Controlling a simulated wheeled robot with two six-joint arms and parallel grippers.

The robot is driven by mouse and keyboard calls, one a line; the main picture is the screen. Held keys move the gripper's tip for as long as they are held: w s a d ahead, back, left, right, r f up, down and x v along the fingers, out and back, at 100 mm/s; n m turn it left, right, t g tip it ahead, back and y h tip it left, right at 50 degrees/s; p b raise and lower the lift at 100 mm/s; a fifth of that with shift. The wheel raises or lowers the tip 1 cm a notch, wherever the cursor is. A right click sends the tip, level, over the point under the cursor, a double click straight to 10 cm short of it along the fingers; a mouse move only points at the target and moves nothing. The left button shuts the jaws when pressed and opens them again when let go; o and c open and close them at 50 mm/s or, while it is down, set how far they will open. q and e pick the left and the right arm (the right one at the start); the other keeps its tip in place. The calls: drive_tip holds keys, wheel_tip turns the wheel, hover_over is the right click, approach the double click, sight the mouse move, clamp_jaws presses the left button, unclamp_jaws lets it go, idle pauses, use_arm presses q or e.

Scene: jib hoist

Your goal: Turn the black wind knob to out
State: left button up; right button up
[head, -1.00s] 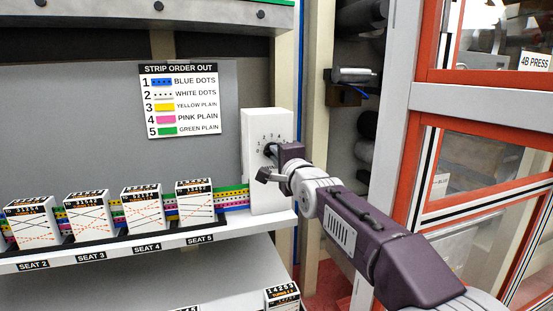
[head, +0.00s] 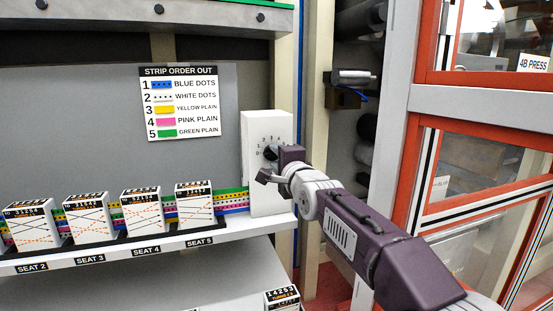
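The black wind knob (head: 270,153) sits on the front of a white box at the right end of the shelf. Small numbers are printed in an arc around it; its pointer cannot be read. My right gripper (head: 274,161) is right at the knob, reaching in from the right. Its fingertips are small and partly hidden by the gripper body, so I cannot tell whether they are closed on the knob. My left gripper is not in view.
The white box (head: 268,195) stands beside numbered seats holding white cartons (head: 195,205), with coloured strips running behind them. A strip order sign (head: 180,103) hangs on the back panel. A red-framed cabinet (head: 425,170) stands close at right, beside my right arm.

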drive_tip(key=b+v, duration=0.2)
drive_tip(key=v, duration=0.7)
